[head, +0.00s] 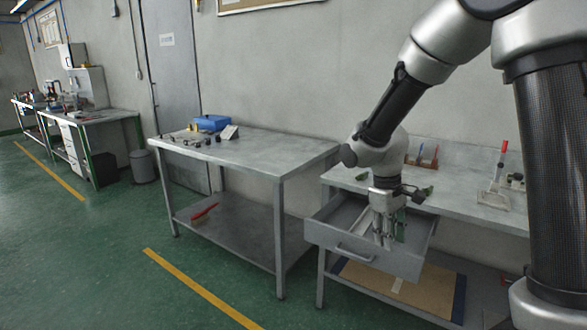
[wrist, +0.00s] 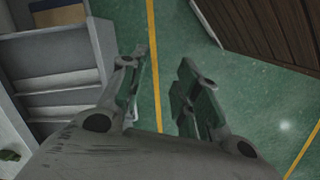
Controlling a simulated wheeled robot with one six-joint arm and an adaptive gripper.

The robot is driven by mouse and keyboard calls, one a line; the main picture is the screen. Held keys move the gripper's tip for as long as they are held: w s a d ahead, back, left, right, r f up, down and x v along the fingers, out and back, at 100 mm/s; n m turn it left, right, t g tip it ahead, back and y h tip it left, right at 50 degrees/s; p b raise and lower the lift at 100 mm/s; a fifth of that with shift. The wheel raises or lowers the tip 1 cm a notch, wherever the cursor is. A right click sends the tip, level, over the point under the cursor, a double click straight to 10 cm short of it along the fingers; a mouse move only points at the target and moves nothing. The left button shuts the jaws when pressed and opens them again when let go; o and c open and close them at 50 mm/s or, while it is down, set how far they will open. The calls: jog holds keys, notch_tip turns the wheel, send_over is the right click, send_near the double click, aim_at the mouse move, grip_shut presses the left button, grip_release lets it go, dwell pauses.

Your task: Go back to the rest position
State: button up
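My gripper (head: 388,243) hangs from my arm, pointing down, and overlaps the open drawer (head: 350,250) in the head view. In the wrist view my gripper (wrist: 163,85) has its two fingers apart. Only green floor with a yellow line shows between them, and nothing is held. The grey drawer and bench parts (wrist: 60,75) lie to the left of the fingers there. The exact height of the fingertips over the drawer cannot be told.
The right bench (head: 455,190) carries small tools and a stand with a red-topped item (head: 497,180). A cardboard-coloured board (head: 400,285) lies on its lower shelf. A second table (head: 250,150) stands left. A brown slatted thing (wrist: 265,35) shows in the wrist view.

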jog(key=s+d+r+m+t, duration=0.1)
jog(key=s+d+r+m, duration=0.1)
jog(key=s+r, duration=0.3)
jog(key=s+d+r+m+t+y, duration=0.1)
jog(key=s+d+r+m+t, duration=0.1)
jog(key=s+d+r, duration=0.3)
jog(key=s+d+r+m+t, duration=0.2)
jog(key=s+d+r, duration=0.1)
jog(key=s+r, duration=0.4)
jog(key=s, duration=0.2)
jog(key=shift+s+d+m+y, duration=0.25)
jog(key=shift+s+m+y, duration=0.05)
jog(key=shift+s+y, duration=0.1)
